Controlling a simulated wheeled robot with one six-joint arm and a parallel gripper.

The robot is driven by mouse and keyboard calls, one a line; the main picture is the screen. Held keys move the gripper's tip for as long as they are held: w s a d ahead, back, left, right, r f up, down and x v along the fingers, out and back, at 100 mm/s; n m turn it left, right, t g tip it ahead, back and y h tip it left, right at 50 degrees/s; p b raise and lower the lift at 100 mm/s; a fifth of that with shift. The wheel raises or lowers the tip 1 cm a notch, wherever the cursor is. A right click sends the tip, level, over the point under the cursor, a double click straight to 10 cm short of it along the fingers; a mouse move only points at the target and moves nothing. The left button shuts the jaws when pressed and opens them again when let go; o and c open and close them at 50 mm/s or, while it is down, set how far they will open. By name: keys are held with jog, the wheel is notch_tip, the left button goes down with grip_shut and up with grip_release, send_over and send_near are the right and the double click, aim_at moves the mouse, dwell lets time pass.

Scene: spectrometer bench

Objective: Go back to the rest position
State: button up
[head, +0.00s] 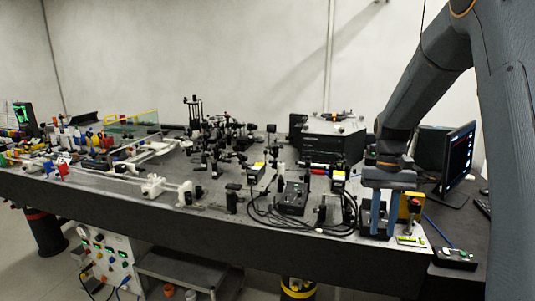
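My gripper (384,222) shows in the head view at the right end of the bench. It points down from my arm, with its two blue-grey fingers spread apart. Nothing is clearly seen held between them. A dark block stands at or behind the fingertips; I cannot tell whether they touch it. A yellow and black device (411,206) stands just right of the fingers.
The long optical bench (120,197) carries several black mounts (215,150) and cables. A dark box (333,138) stands behind my gripper. A monitor (457,158) is to the right. A small yellow-green item (411,241) lies near the front corner.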

jog(key=s+a+f+n+t, duration=0.1)
jog(key=s+a+f+t, duration=0.1)
jog(key=s+a, duration=0.3)
jog(key=s+a+f+n+t, duration=0.1)
jog(key=s+a+f+t, duration=0.1)
jog(key=s+a, duration=0.4)
jog(key=s+f+b, duration=0.1)
jog(key=s, duration=0.4)
jog(key=shift+f+h, duration=0.2)
jog(key=shift+h, duration=0.1)
